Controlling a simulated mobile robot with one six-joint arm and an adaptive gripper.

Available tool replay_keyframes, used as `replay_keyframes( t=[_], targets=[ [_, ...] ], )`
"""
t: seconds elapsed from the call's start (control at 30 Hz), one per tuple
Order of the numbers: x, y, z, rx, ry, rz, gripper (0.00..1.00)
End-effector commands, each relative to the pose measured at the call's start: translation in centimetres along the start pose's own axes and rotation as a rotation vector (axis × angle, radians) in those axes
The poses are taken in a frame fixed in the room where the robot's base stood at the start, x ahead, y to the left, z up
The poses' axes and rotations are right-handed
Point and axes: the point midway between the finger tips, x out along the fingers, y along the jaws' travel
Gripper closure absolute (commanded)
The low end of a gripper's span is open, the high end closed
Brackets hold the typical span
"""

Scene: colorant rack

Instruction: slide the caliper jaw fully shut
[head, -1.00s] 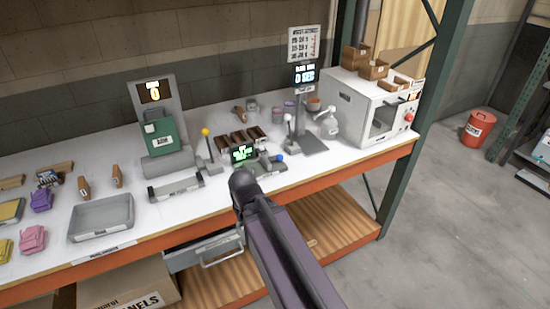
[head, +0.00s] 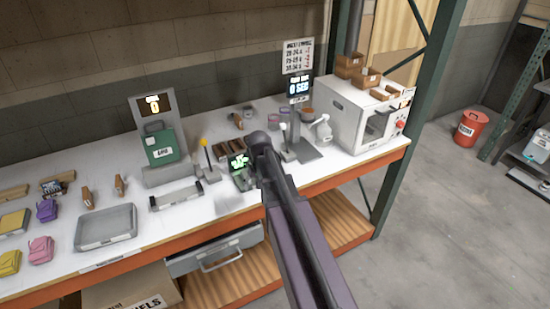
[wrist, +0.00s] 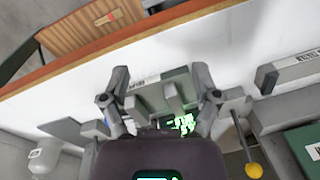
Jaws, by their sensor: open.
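The caliper station shows its lit green display (head: 239,161) in the head view, left of my arm, which hides much of the station. In the wrist view its grey body (wrist: 150,92) lies between and below my fingers, with the green display (wrist: 183,122) partly behind my wrist housing. My gripper (wrist: 160,82) is open, with a finger at each side of the grey body. I cannot tell if either finger touches it. The sliding jaw's exact gap is unclear. In the head view my gripper is hidden behind my arm.
A yellow-knobbed lever (head: 204,144) stands left of the caliper, also close in the wrist view (wrist: 253,168). A grey stand (head: 304,150) with a timer display is at right, then a white oven (head: 352,118). The orange table edge (wrist: 100,42) crosses the wrist view.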

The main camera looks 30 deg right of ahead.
Motion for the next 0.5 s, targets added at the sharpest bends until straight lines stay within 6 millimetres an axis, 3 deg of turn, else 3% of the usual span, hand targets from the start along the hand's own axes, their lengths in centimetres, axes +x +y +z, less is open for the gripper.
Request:
replay_keyframes(
  t=[0.03, 0.2, 0.33, 0.5],
  targets=[
    [-2.2, 1.3, -3.2, 0.04, 0.004, -0.011, 0.21],
    [-5.7, 5.9, -9.5, 0.159, 0.016, -0.053, 0.21],
    [-7.6, 9.0, -12.9, 0.229, 0.024, -0.077, 0.21],
    [-8.8, 11.6, -15.1, 0.281, 0.032, -0.096, 0.21]
  ],
)
